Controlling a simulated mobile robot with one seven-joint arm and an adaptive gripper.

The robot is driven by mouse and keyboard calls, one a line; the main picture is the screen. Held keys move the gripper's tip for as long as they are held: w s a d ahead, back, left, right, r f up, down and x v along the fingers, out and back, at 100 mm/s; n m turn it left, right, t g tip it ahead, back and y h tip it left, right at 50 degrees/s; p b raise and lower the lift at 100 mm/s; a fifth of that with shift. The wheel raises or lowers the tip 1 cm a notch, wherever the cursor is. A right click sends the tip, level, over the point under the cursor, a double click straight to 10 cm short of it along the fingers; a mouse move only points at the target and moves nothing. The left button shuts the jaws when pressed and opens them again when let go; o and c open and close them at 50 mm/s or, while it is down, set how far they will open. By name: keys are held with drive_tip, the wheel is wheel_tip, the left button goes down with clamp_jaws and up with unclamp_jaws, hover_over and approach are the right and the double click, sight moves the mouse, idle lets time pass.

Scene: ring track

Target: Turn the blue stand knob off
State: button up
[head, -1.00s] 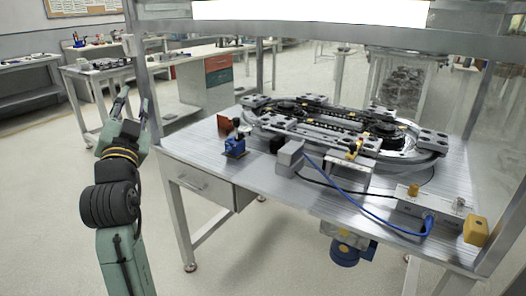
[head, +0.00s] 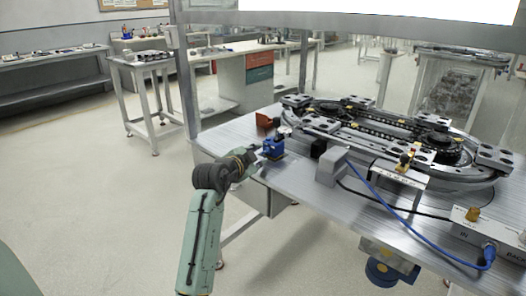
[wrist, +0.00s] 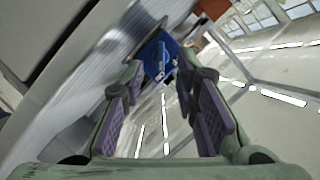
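The small blue stand (head: 272,148) is at the left front edge of the metal table, with a pale part at its top. I cannot clearly make out the knob in either view. My gripper (head: 254,156) is just left of the stand, over the table's edge, and partly overlaps it in the head view. In the wrist view, my gripper (wrist: 160,84) is open, with its fingers spread and nothing between them. The blue stand (wrist: 158,57) shows ahead, beyond the fingertips and roughly centred between them. Whether a finger touches it cannot be told.
An orange-brown plate (head: 265,121) stands behind the blue stand. A grey box (head: 332,165) with cables is to its right, and the ring track (head: 400,140) fills the table behind. A metal post (head: 184,80) rises at the table's left corner.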

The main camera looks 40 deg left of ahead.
sight(264, 152)
drive_tip(key=shift+x, duration=1.75)
drive_tip(key=shift+c, duration=0.6)
clamp_jaws()
